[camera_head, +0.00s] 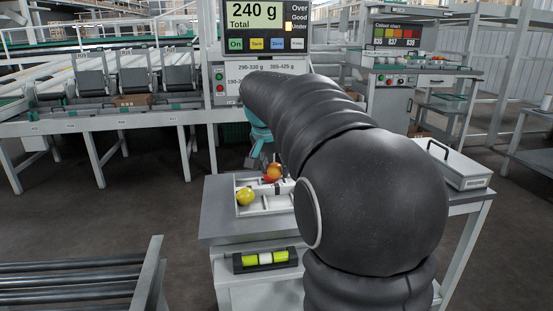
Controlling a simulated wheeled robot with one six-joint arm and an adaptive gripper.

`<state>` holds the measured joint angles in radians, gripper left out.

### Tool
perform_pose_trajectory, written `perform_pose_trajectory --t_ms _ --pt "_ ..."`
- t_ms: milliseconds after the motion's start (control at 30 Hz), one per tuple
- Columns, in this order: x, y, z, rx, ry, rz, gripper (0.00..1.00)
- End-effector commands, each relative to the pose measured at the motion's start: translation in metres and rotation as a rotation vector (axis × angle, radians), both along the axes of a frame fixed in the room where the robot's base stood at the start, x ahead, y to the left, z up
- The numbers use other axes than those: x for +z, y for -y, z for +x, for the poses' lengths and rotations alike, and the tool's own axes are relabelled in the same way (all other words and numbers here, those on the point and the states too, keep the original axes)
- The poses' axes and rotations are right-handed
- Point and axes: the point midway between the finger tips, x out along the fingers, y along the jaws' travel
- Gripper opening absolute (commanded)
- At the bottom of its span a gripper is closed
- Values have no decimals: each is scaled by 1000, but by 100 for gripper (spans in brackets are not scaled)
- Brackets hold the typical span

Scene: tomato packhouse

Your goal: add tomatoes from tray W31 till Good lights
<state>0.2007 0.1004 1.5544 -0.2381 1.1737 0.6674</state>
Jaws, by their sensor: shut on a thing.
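A scale display (254,16) at the top centre reads 240 g Total. Beside it are the words Over, Good and Under, and a pale yellow light shows by Under. A white divided tray (250,212) stands on the grey table, partly hidden by my arm. A yellow tomato (245,196) lies in its left part. My gripper (271,164) is over the tray's far side, mostly hidden behind my dark arm. It is shut on an orange-red tomato (273,173). I cannot tell whether this tomato touches the tray. No W31 label is readable.
The grey table (219,226) has a green-and-yellow level-like item (265,260) on its front. A lidded white box (460,165) sits on the right. A roller conveyor (70,285) is at lower left. Sorting machinery (120,80) stands behind.

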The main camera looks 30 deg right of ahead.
Motion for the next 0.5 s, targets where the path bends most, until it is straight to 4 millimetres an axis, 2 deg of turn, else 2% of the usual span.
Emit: perform_pose_trajectory --t_ms 133,500 --pt "-6 13 -1 -68 3 -2 27" --pt "-32 11 -1 -66 4 -2 27"
